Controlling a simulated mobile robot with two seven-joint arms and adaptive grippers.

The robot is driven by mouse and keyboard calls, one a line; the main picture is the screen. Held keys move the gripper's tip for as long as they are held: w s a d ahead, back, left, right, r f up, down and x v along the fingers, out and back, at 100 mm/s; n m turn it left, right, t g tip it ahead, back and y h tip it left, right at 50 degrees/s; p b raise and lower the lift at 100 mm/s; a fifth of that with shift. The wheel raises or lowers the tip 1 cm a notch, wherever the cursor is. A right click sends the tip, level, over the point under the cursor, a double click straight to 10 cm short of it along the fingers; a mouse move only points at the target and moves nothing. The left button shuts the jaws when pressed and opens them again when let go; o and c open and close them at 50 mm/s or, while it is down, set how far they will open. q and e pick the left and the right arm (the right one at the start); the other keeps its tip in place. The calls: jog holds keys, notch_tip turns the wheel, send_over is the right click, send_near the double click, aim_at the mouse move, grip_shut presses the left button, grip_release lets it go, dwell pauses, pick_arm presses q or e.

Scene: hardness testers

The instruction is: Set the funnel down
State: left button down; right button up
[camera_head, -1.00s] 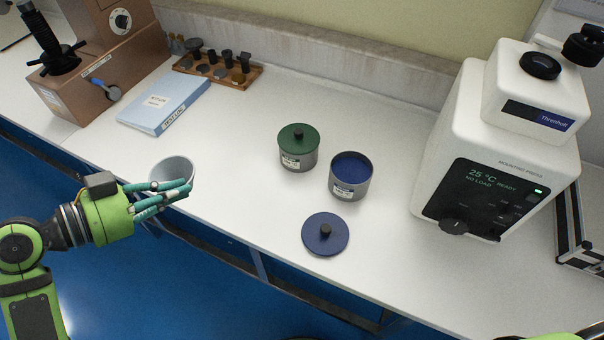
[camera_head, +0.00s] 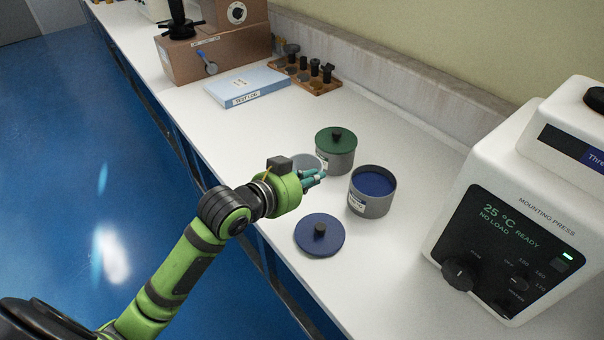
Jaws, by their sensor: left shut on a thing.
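The funnel (camera_head: 305,161) is a pale grey-white cone, mostly hidden behind my left gripper and close to the green-lidded can. My left gripper (camera_head: 316,177) is shut on it, over the front part of the bench. I cannot tell whether the funnel touches the bench top. My right gripper is not in view.
A can with a green lid (camera_head: 336,143) and an open can of blue powder (camera_head: 372,189) stand close by. A blue lid (camera_head: 319,235) lies near the front edge. The mounting press (camera_head: 509,245) is at right. Bare bench (camera_head: 225,131) lies left of the funnel.

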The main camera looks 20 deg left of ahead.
pick_arm(q)
jog(key=w+n+y+b, duration=0.1)
jog(key=w+f+n+y+b, duration=0.1)
jog(key=w, duration=0.1)
jog(key=w+f+y+b, duration=0.1)
jog(key=b, duration=0.1)
jog(key=shift+w+a+n+t, duration=0.15)
jog(key=shift+a+n+t, duration=0.1)
jog(key=shift+n+t, duration=0.15)
jog(key=shift+w+n+y+b, duration=0.3)
jog(key=shift+w+y, duration=0.05)
jog(key=shift+y, duration=0.15)
jog(key=shift+n+y, duration=0.4)
jog(key=w+a+f, duration=0.2)
jog(key=a, duration=0.1)
jog(key=w+a+f, duration=0.1)
jog(key=a+f, duration=0.1)
jog(key=a, duration=0.2)
jog(key=w+a+f, duration=0.2)
jog(key=a, duration=0.1)
jog(key=shift+w+a+f+b, duration=0.25)
jog(key=shift+w+f+b, duration=0.05)
jog(key=shift+w+b, duration=0.1)
jog(key=shift+f, duration=2)
jog(key=shift+s, duration=0.1)
